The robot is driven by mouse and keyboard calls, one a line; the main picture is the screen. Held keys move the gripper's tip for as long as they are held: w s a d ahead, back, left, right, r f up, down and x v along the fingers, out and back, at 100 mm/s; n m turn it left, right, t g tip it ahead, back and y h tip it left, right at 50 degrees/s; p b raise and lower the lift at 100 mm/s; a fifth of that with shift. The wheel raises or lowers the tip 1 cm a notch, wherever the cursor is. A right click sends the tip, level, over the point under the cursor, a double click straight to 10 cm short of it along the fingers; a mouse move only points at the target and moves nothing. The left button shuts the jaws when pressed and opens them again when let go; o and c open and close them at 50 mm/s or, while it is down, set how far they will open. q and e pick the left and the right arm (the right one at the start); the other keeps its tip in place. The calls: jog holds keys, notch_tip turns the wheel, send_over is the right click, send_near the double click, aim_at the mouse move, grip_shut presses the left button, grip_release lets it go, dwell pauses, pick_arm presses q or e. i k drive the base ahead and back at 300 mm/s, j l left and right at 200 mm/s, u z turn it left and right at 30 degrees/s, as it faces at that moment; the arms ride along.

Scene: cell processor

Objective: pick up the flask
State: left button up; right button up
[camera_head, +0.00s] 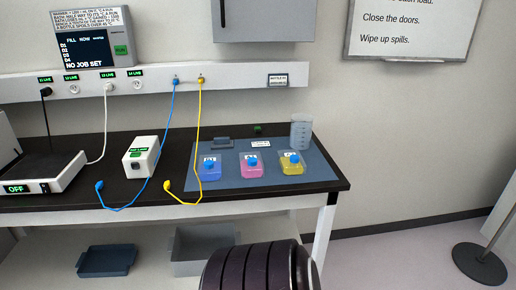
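Three small flasks with blue caps lie on a blue-grey mat (318,174) at the right end of the dark bench. The left one holds blue liquid (210,173), the middle one pink liquid (250,171), and the right one yellow liquid (292,168). Each has a small white label, too small to read. A dark ribbed part, probably of my own arm, shows at the bottom centre, in front of the bench. Neither gripper is in view, and nothing touches the flasks.
A clear beaker (301,132) stands behind the yellow flask. Bins (107,260) sit below. A stand base (479,265) is on the floor at right.

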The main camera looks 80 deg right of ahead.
aim_at(210, 169)
jog(key=z, duration=2.35)
jog(key=i+j+z, duration=0.1)
jog(key=j+z, duration=0.25)
jog(key=j, duration=0.35)
jog(key=j+z, duration=0.4)
jog(key=j, duration=0.3)
